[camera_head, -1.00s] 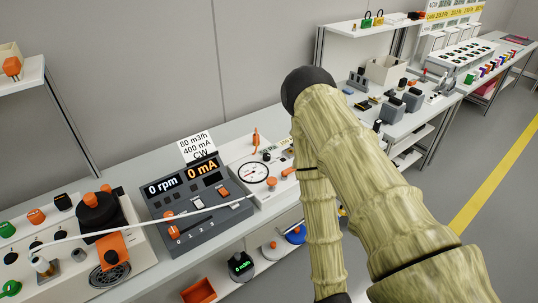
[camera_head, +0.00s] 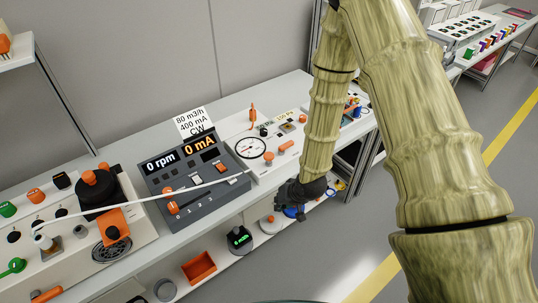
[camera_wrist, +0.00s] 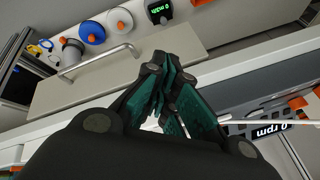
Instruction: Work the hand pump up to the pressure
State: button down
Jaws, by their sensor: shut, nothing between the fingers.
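The white panel (camera_head: 262,165) on the bench carries a round dial gauge (camera_head: 250,148), an orange knob (camera_head: 268,156) and an orange lever (camera_head: 288,147), which looks like the pump's handle. The dial reading is too small to tell. My gripper (camera_head: 290,197) hangs in front of the bench's front edge, to the right of and below the panel, apart from the lever. In the wrist view my gripper (camera_wrist: 165,72) has its dark green-padded fingers shut with nothing between them.
A grey control box (camera_head: 190,185) with "0 rpm" and "0 mA" displays stands left of the panel, a white hose (camera_head: 140,203) crossing it. A shelf below holds an orange bin (camera_head: 199,267) and discs. The wrist view shows a bar handle (camera_wrist: 98,62).

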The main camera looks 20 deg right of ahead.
jog(key=w+d+r+t, duration=0.1)
jog(key=w+r+t, duration=0.1)
jog(key=w+r, duration=0.75)
notch_tip(320, 180, up, 10)
jog(key=f+t+y, duration=0.1)
send_over(271, 153)
jog(key=shift+s+r+m, duration=0.1)
jog(key=shift+r+m, duration=0.15)
jog(key=shift+m, duration=0.15)
jog(key=shift+f, duration=0.1)
notch_tip(271, 153, down, 6)
jog(key=b, duration=0.4)
jog(key=shift+b, duration=0.35)
jog(key=shift+f+b, duration=0.55)
jog(key=shift+f, duration=0.8)
jog(key=shift+f, duration=0.15)
jog(key=shift+f, duration=0.25)
